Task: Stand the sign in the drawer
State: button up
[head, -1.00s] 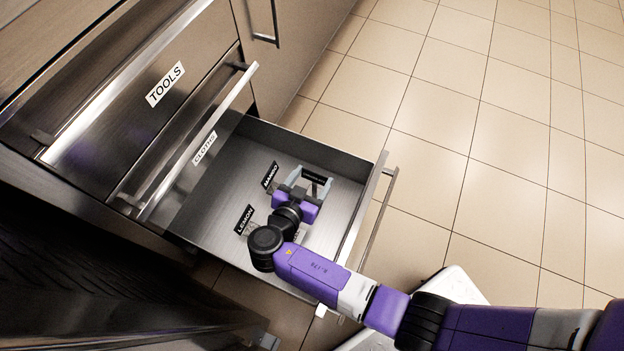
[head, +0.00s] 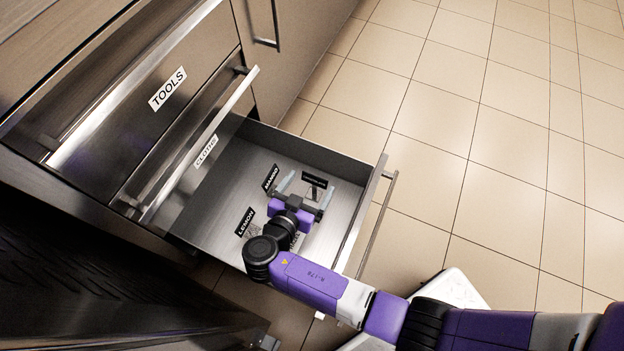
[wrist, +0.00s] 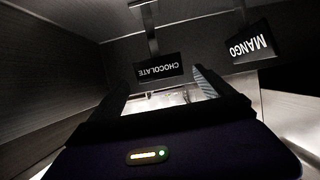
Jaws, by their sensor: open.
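A black CHOCOLATE sign (head: 314,181) is inside the open drawer (head: 228,175), near its front right part. A thin stem shows below its plate in the head view. In the wrist view the CHOCOLATE sign (wrist: 158,67) reads upside down, ahead of the space between the fingers. My gripper (head: 306,191) is open, with its fingers spread on either side of the sign's line and apart from its plate. My gripper also shows in the wrist view (wrist: 162,88). The foot of the sign is hard to make out.
A MANGO sign (head: 271,178) and a LEMON sign (head: 245,222) stand in the same drawer to the left. Another label is mostly hidden behind my wrist. The drawer's front handle (head: 377,222) is at the right. The TOOLS drawer (head: 130,105) above is shut.

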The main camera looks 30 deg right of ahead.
jog(key=shift+p+v, duration=0.55)
jog(key=shift+v, duration=2.15)
